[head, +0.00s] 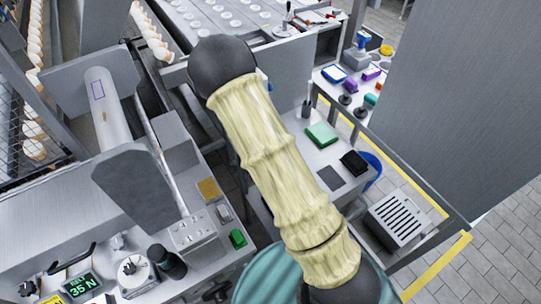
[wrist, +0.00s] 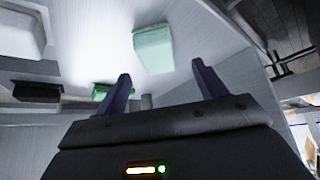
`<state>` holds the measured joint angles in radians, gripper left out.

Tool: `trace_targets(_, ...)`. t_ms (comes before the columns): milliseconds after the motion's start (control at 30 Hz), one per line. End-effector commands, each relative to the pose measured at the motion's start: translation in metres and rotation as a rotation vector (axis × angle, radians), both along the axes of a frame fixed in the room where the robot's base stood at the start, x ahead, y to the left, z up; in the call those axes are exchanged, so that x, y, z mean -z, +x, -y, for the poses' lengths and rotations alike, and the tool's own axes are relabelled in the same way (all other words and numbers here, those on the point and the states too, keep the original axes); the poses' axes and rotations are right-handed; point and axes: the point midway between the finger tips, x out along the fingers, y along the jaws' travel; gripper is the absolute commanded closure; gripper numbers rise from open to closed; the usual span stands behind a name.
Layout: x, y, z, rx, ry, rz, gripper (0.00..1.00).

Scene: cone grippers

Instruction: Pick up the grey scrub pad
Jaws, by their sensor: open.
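A small light-grey block (head: 223,213), which may be the scrub pad, lies on the left counter in the head view, between a tan pad and a green block. A flat dark-grey square (head: 330,177) also lies on the right bench, so I cannot tell for sure which is the pad. In the wrist view my gripper (wrist: 161,70) is open, with nothing between its two dark fingers. A pale green block (wrist: 153,48) shows beyond the fingertips. My gripper does not show in the head view.
The tan pad (head: 207,188) and green block (head: 238,239) lie close to the light-grey block. A scale display (head: 80,285) is at lower left.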

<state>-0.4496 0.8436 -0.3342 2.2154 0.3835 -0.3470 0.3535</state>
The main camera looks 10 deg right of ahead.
Motion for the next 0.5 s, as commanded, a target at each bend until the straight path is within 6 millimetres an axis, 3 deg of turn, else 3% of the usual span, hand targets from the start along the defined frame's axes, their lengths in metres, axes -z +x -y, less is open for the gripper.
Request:
trace_targets(300, 0.031, 0.019, 0.014, 0.006, -0.001, -0.001, 0.29)
trace_targets(500, 0.037, 0.022, 0.015, 0.004, 0.0, 0.0, 0.29)
